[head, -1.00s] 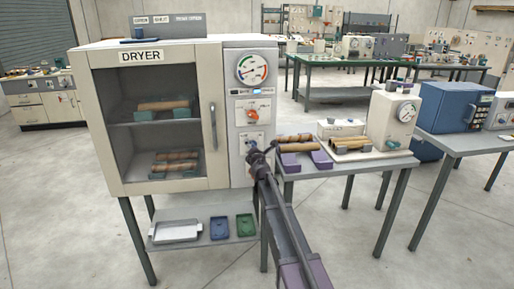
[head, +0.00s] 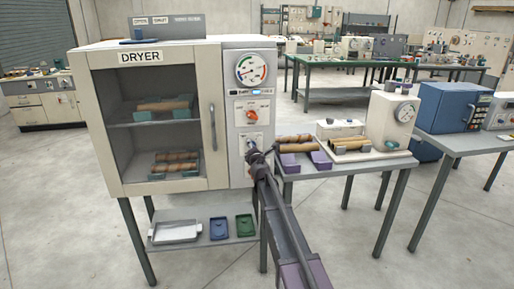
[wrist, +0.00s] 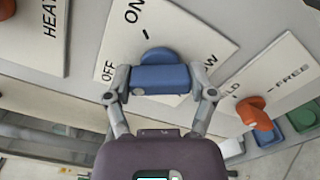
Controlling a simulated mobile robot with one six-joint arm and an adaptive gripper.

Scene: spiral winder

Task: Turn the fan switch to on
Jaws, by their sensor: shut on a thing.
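The dryer (head: 200,60) is a white cabinet with a control panel on its right side. In the wrist view, a blue switch knob (wrist: 160,79) sits on a white plate (wrist: 185,28) marked ON and OFF, with another label partly hidden. My gripper (wrist: 160,90) is shut on this knob, one finger at each end of its bar. The bar lies roughly across the picture; I cannot tell which mark it points to.
An orange knob (wrist: 255,113) on a HOLD/FREE plate is close to my right finger. A HEAT plate (wrist: 40,35) is at the left. A table with wooden rolls (head: 294,141) and a white gauge box (head: 393,120) stands right of the dryer.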

